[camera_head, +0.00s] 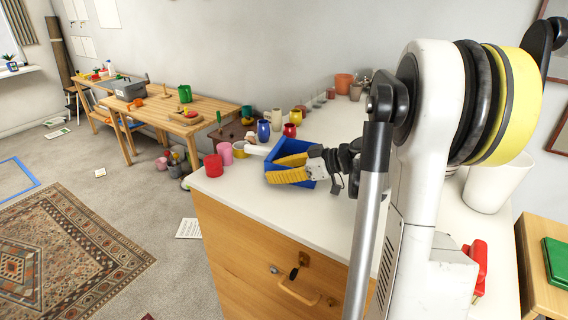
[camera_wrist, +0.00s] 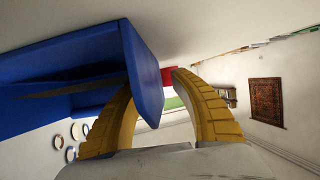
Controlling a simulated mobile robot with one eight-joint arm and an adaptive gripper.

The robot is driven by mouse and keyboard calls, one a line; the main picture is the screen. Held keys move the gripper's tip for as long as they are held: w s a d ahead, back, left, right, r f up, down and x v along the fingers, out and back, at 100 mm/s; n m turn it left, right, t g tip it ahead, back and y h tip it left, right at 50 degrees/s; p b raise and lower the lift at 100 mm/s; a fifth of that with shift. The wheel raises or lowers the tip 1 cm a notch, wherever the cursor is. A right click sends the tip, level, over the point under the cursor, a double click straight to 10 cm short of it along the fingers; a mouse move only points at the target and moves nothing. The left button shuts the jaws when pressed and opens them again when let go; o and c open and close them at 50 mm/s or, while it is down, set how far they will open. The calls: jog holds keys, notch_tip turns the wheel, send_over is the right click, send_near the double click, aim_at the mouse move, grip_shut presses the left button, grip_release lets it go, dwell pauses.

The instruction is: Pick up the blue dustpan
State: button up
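The blue dustpan (camera_head: 284,147) lies on the white counter, near its left edge, with a whitish handle (camera_head: 258,149) pointing left. My gripper (camera_head: 272,169) is at the dustpan, its two yellow fingers spread apart over and beside the blue part. In the wrist view the dustpan (camera_wrist: 145,70) fills the upper left, and one blue wall stands between the fingers, hiding the left fingertip. The right finger is clear of the wall. Whether the left finger touches it, I cannot tell.
Left of the dustpan stand a red cup (camera_head: 213,165) and a pink cup (camera_head: 225,153). Behind it are a blue mug (camera_head: 263,131) and a red mug (camera_head: 289,130). A white bin (camera_head: 487,187) stands at right. The counter front (camera_head: 285,205) is clear.

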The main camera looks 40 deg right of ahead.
jog(key=shift+s, duration=0.1)
grip_shut()
jog(key=shift+r, duration=0.1)
